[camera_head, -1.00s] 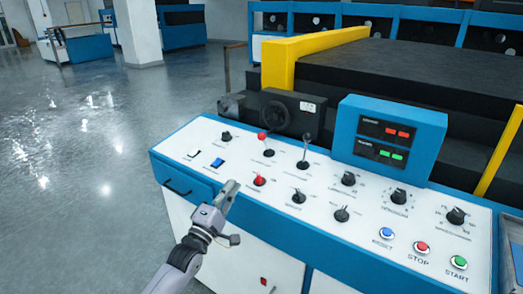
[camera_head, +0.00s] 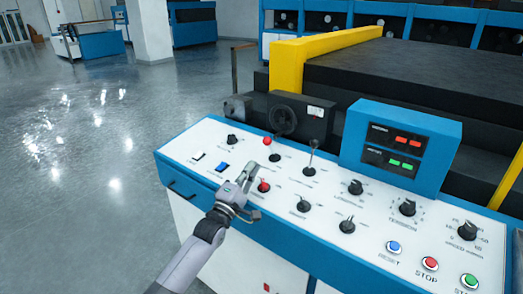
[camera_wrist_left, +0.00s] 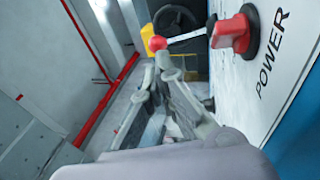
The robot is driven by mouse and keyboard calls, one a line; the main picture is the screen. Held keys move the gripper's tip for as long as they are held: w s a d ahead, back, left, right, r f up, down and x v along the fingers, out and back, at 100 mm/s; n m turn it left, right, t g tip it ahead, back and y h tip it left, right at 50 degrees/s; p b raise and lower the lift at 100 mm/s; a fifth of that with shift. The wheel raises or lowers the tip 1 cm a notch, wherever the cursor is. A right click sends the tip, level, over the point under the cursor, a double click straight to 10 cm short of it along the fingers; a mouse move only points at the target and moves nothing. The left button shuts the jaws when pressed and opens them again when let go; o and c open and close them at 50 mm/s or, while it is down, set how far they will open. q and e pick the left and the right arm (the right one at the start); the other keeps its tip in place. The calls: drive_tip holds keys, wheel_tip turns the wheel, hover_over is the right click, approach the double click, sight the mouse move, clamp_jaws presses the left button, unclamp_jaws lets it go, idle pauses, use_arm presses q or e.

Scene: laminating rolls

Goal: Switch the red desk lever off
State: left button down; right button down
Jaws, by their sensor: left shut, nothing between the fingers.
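A lever with a red ball on top (camera_head: 267,141) stands on the white panel of the blue control desk (camera_head: 330,262). The red ball also shows in the left wrist view (camera_wrist_left: 157,43), just beyond the fingertips. A shorter red switch (camera_head: 263,187) sits nearer the desk's front, and in the left wrist view this red switch (camera_wrist_left: 232,34) is beside the word POWER. My left gripper (camera_head: 249,170) is shut and empty, just left of the short red switch and short of the red-ball lever. I cannot tell whether it touches either. My right gripper is not in view.
A grey-knobbed lever (camera_head: 314,144) stands right of the red-ball lever. A black handwheel (camera_head: 283,119) and a blue display box (camera_head: 448,150) rise behind the panel. Dials and buttons fill the right side.

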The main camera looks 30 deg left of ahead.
sight(269, 139)
use_arm(q)
drive_tip(key=p+x, duration=0.1)
drive_tip(key=x, duration=0.5)
drive_tip(key=shift+w, duration=0.1)
drive_tip(key=shift+w+r, duration=0.15)
drive_tip(key=shift+w, duration=0.35)
drive_tip(key=shift+w+r+p, duration=0.15)
drive_tip(key=shift+r+p, duration=0.1)
drive_tip(key=shift+p, duration=0.4)
drive_tip(key=w+r+g+p, duration=0.1)
drive_tip(key=g+p, duration=0.1)
drive_tip(key=p, duration=0.3)
drive_tip(key=w+r+g+p, duration=0.1)
drive_tip(key=r+g+p, duration=0.1)
drive_tip(key=p, duration=0.3)
drive_tip(key=shift+w+d+r+m+h, duration=0.1)
drive_tip(key=shift+w+r+m+h, duration=0.05)
drive_tip(key=shift+w+m+h, duration=0.2)
drive_tip(key=shift+w+g+p, duration=0.4)
drive_tip(key=shift+g+p, duration=0.05)
drive_tip(key=shift+g, duration=0.15)
drive_tip(key=shift+w, duration=0.25)
drive_tip(key=shift+w+d+b, duration=0.1)
drive_tip(key=shift+w+b, duration=0.25)
drive_tip(key=shift+w, duration=0.55)
